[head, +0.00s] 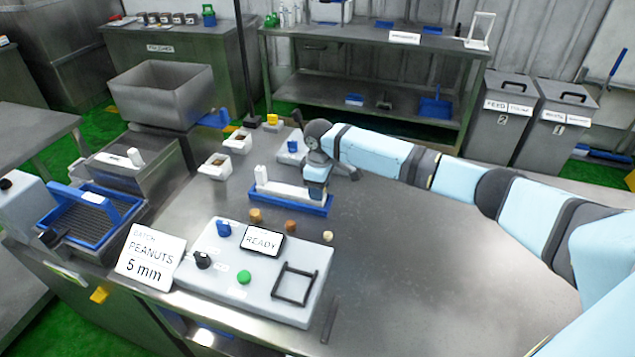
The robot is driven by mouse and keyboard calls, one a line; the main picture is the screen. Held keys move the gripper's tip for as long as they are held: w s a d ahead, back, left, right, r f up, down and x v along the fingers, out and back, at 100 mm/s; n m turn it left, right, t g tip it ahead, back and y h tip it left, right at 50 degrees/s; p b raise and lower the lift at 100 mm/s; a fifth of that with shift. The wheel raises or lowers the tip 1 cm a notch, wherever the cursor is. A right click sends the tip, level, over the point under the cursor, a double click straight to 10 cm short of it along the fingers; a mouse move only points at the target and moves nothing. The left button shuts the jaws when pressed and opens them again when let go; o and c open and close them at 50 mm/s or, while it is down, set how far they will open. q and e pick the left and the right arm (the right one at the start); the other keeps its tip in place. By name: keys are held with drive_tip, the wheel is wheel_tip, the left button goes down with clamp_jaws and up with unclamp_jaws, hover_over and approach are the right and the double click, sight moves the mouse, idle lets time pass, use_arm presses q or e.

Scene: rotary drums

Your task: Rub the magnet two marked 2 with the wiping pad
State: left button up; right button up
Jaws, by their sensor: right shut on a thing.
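My right gripper (318,180) reaches in from the right and points down over the right end of a shallow blue tray (290,206). It is shut on a small blue block, which seems to be the wiping pad (317,190). The block is at or just above a long white bar (285,190) lying in the tray; I cannot tell if they touch. A small white upright piece (260,174) stands at the tray's left end. The bar may be a magnet, but I can read no 2 on it. My left gripper is not in view.
A control box (210,283) with a READY display (262,241) stands in front of the tray. Small brown pieces (256,215) lie between them. White containers (214,166) stand behind left. The steel table (430,250) is clear at right.

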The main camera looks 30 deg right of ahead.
wheel_tip(320, 180, up, 3)
drive_tip(key=shift+f+p, duration=0.2)
drive_tip(key=shift+p, duration=0.2)
drive_tip(key=shift+w+a+r+p, duration=0.15)
drive_tip(key=shift+a+r+p, duration=0.05)
drive_tip(key=shift+r+p, duration=0.5)
wheel_tip(320, 180, up, 4)
drive_tip(key=p, duration=0.5)
